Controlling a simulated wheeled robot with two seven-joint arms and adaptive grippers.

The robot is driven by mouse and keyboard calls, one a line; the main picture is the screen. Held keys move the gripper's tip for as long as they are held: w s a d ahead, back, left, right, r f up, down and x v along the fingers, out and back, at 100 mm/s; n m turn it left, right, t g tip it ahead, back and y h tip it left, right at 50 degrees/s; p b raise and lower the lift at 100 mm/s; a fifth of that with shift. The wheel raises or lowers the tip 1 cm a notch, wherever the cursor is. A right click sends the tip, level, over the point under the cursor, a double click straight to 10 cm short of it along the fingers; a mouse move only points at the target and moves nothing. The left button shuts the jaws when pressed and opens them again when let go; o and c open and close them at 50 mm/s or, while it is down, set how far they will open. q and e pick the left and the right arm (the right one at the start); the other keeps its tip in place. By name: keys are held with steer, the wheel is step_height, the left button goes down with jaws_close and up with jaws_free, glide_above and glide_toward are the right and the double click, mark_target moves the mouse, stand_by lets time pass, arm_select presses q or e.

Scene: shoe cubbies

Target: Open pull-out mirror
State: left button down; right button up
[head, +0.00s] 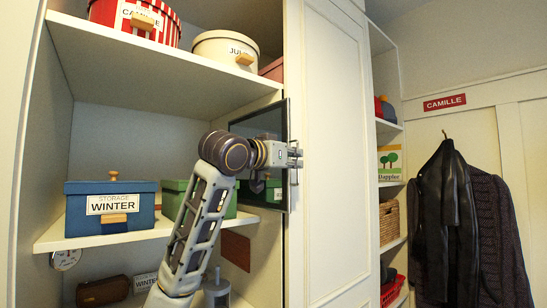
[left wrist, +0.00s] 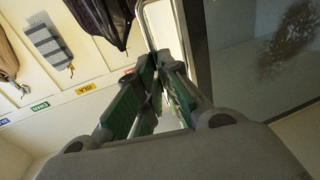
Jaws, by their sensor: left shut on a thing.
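The pull-out mirror (head: 260,122) is a dark, thin-framed upright panel at the right side of the open shelving in the head view. In the left wrist view its dark glass (left wrist: 245,50) fills the upper right, with a bent metal bar (left wrist: 144,20) along its left side. My left gripper (head: 297,158) reaches across the mirror to its right edge. In the left wrist view the green-padded fingers (left wrist: 152,80) are shut on the metal bar. The exact contact is partly hidden by the fingers. My right gripper is in neither view.
A white door panel (head: 335,150) stands just right of the mirror. Shelves hold a blue WINTER box (head: 110,188), a green box (head: 176,185) and round boxes (head: 226,48) above. Dark coats (head: 465,220) hang at the far right.

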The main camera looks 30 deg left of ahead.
arm_select(q)
steer(key=s+d+p, duration=0.1)
steer(key=s+d, duration=0.2)
steer(key=d, duration=0.4)
steer(key=s+d+p, duration=0.1)
steer(key=s+d, duration=0.1)
steer(key=d, duration=0.5)
steer(key=shift+s, duration=0.4)
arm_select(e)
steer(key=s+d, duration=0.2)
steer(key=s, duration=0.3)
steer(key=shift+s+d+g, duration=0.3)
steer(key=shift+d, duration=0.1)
arm_select(q)
steer(key=c, duration=1.9)
jaws_free()
steer(key=shift+s, duration=0.15)
steer(key=s, duration=0.3)
steer(key=s+a, duration=0.1)
steer(key=s, duration=0.3)
steer(key=s+a, duration=0.1)
steer(key=s, duration=0.3)
steer(key=shift+s+a, duration=0.15)
steer(key=shift+s, duration=0.1)
